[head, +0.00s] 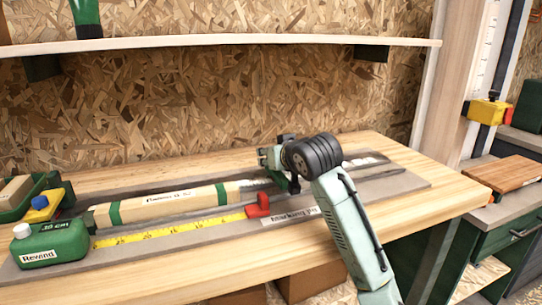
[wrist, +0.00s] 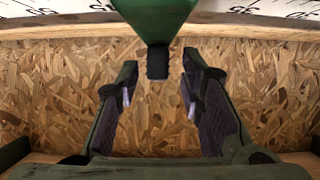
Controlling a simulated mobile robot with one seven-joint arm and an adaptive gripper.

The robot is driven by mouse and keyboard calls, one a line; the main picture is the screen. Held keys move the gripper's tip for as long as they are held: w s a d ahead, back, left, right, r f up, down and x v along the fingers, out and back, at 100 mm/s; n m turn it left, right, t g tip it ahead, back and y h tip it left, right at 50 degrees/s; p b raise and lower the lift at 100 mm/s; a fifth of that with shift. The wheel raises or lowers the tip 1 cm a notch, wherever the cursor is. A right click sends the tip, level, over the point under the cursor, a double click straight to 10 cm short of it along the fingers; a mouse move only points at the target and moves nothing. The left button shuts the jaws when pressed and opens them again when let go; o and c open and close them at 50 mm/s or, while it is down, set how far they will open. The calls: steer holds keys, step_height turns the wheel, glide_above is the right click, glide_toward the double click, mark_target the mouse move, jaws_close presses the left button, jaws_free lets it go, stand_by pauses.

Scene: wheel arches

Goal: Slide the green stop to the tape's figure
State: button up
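The green tape case (head: 52,243) sits at the bench's left front. Its small top label looks like "38 cm", but is hard to read. Its yellow tape (head: 170,231) runs right to a red hook (head: 258,206). My gripper (head: 276,160) is over the far right part of the bench. In the wrist view my gripper (wrist: 162,90) is open, its fingers apart with bare chipboard showing between them. A green tapered piece with a dark tip, which looks like the green stop (wrist: 165,18), is at the top centre, just beyond the fingers. I cannot tell whether they touch it.
A pale wooden bar (head: 165,204) with green bands lies behind the tape. A ruler strip (wrist: 75,12) with figures crosses the top of the wrist view. A shelf (head: 220,42) overhangs the bench. A yellow block (head: 489,111) is at the right. The bench's front right is clear.

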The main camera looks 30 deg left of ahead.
steer(key=v, duration=1)
steer(key=shift+s+d+r, duration=0.1)
steer(key=shift+s+d, duration=0.1)
steer(key=shift+d, duration=0.1)
